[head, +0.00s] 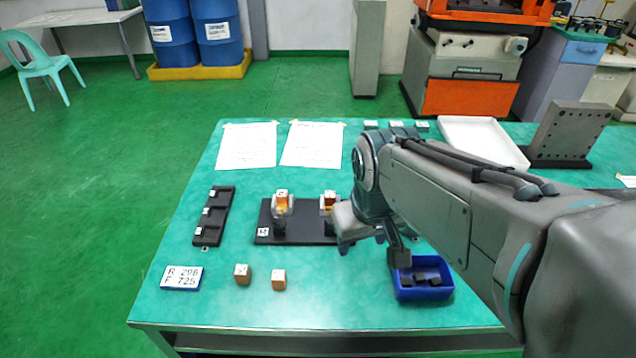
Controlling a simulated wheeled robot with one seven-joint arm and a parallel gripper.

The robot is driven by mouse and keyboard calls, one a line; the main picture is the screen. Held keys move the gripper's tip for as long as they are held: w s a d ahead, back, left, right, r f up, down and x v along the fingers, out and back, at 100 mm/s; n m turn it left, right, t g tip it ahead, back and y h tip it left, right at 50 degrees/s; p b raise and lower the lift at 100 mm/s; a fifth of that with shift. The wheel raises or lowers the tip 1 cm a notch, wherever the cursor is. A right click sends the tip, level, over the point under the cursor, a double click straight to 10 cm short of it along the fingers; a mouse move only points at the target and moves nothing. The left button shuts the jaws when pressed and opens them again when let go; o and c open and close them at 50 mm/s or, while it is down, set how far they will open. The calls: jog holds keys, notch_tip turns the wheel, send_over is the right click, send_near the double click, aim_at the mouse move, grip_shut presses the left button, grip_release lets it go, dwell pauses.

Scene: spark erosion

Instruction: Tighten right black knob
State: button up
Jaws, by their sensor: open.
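A black base plate (264,222) lies on the green table and carries two fixtures side by side. Each has a clear holder with a small orange block, labelled on top, and a black knob in front. The left black knob (279,227) is in full view. My gripper (372,251) is open at the plate's right end, just right of the right knob. I cannot tell whether a finger touches the knob. Nothing shows between the fingers.
A blue bin (425,294) with dark pieces stands below my gripper. Two loose blocks (242,274) (278,280) and a label plate (182,278) lie in front. A black rack (213,216) is left, papers (247,146) and a white tray (482,141) behind.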

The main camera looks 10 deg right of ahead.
jog(key=w+f+n+g+b, duration=0.1)
jog(key=w+f+n+b, duration=0.15)
jog(key=w+n, duration=0.6)
jog(key=w+f+n+g+b, duration=0.2)
jog(key=w+n+b, duration=0.15)
jog(key=w, duration=1.05)
jog(key=shift+n, duration=0.3)
jog(key=f, duration=1.3)
jog(key=shift+s+f, duration=0.2)
jog(key=shift+f, duration=0.15)
jog(key=c, duration=1)
